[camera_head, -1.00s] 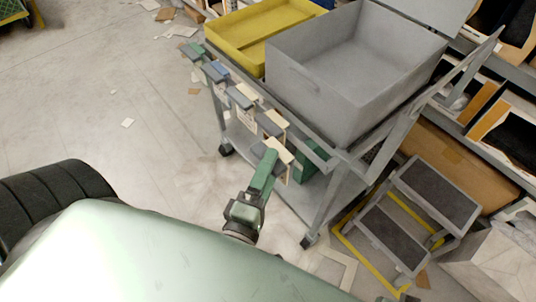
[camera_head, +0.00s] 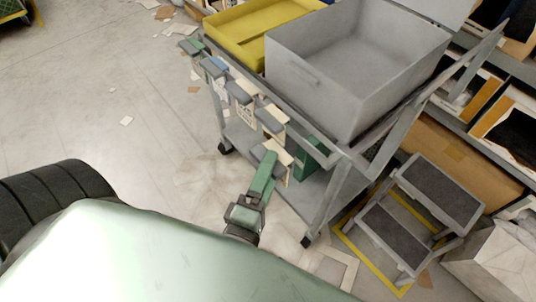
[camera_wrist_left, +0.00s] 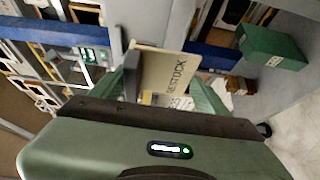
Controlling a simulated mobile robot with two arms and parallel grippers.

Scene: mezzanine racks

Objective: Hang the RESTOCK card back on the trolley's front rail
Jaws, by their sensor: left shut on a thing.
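The cream RESTOCK card (camera_wrist_left: 168,72) stands between the fingers of my left gripper (camera_wrist_left: 172,98) in the left wrist view, its printed word sideways. In the head view the left gripper (camera_head: 266,166) is shut on this card (camera_head: 283,158) at the near end of the trolley's front rail (camera_head: 300,128). A grey clip (camera_wrist_left: 131,62) is close against the card's left edge. I cannot tell whether the card is seated in it. The grey trolley (camera_head: 328,198) stands ahead. My right gripper is not in view.
Several other clips with cards (camera_head: 272,119) line the rail. A grey bin (camera_head: 345,90) and a yellow tray (camera_head: 235,42) sit on top. A green box (camera_wrist_left: 272,46) is on the lower shelf. A step stool (camera_head: 400,225) stands right; the floor at left is mostly clear.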

